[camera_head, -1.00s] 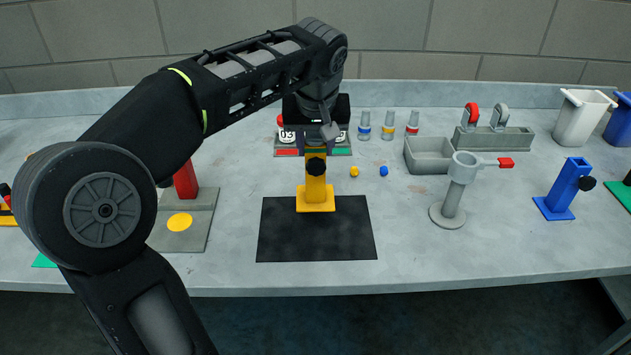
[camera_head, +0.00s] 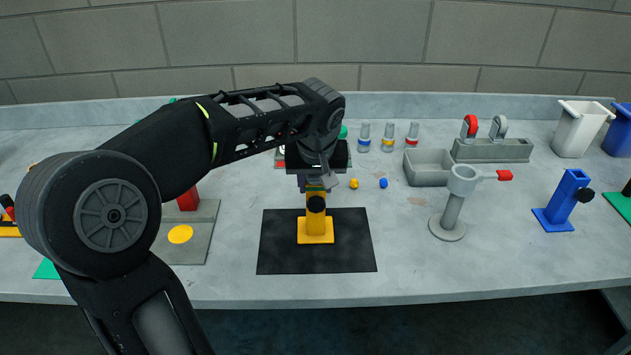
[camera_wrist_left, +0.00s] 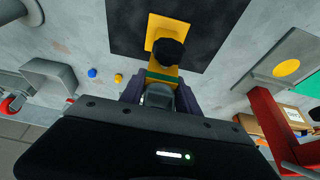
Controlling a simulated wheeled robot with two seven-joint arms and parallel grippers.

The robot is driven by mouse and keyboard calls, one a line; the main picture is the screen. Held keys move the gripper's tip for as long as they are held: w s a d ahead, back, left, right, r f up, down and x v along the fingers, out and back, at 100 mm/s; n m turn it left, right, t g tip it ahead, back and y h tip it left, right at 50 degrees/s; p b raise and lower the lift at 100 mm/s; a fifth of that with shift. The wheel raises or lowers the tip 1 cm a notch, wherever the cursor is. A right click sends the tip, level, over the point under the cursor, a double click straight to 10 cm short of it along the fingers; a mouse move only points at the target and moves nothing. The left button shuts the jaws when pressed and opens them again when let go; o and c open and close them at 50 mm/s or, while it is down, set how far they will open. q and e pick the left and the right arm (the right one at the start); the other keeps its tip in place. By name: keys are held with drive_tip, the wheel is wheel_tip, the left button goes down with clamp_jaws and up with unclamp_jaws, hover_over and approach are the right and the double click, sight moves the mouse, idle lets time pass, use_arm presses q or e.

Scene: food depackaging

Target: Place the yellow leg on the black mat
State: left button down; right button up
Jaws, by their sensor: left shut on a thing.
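The yellow leg (camera_head: 316,229) is upright, with a square base plate and a black knob on its post. In the head view its base appears within the back-middle of the black mat (camera_head: 280,255). I cannot tell whether it touches the mat or hangs just above it. My left gripper (camera_head: 317,186) is shut on the top of the leg's post from above. In the left wrist view the leg (camera_wrist_left: 166,28) sticks out from between the fingers (camera_wrist_left: 160,92), its base in front of the mat (camera_wrist_left: 215,20). My right gripper is not in view.
A grey stand with a red-handled clamp (camera_head: 456,200) is right of the mat. A blue leg (camera_head: 565,200) stands farther right. A grey plate with a yellow disc (camera_head: 181,234) lies left. Small yellow (camera_head: 354,183) and blue (camera_head: 383,183) pieces lie behind the mat. The mat's front is clear.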

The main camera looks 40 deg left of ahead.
use_arm(q)
drive_tip(key=c, duration=1.3)
unclamp_jaws()
drive_tip(key=shift+f, duration=0.15)
drive_tip(key=shift+c, duration=0.2)
drive_tip(key=o, duration=0.5)
drive_tip(key=shift+c, duration=0.2)
drive_tip(key=shift+r, duration=0.2)
drive_tip(key=b+v, duration=0.2)
drive_tip(key=v, duration=1)
